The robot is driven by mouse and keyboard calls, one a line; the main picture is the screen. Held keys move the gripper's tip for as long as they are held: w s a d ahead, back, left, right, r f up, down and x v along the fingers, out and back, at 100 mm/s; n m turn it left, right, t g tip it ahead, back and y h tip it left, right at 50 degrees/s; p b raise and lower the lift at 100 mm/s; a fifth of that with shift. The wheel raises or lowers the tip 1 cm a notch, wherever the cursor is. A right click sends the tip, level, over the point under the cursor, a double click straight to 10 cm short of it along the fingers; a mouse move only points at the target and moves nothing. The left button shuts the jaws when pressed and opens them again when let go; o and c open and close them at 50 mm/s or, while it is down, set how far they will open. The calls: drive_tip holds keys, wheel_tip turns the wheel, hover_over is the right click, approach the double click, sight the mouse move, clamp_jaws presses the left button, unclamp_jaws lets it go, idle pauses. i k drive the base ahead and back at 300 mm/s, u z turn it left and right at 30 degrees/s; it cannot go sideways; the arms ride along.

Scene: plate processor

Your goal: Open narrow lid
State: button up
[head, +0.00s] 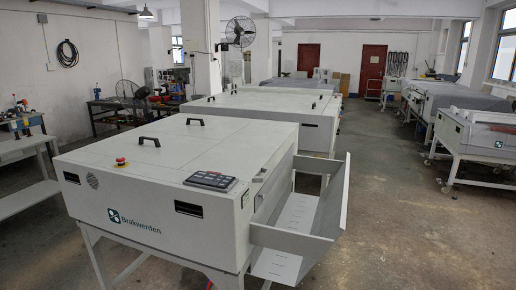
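A white plate processor (150,227) marked "Brakwerden" stands on legs in the left and middle foreground. Its flat top (170,160) looks closed, with thin seams between panels. Two black bar handles show on the top, one nearer the front (149,141) and one farther back (195,121). Which panel is the narrow lid I cannot tell for sure. My gripper is not in view.
A red emergency button (120,162) and a dark control panel (210,180) sit on the near top edge. A metal tray (297,215) with raised side walls juts out on the right. A second similar machine (250,104) stands behind. The floor at right (410,220) is clear.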

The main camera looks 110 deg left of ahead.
sight(246, 154)
drive_tip(key=u, duration=3.6)
drive_tip(key=i, duration=1)
drive_tip(key=u, duration=0.05)
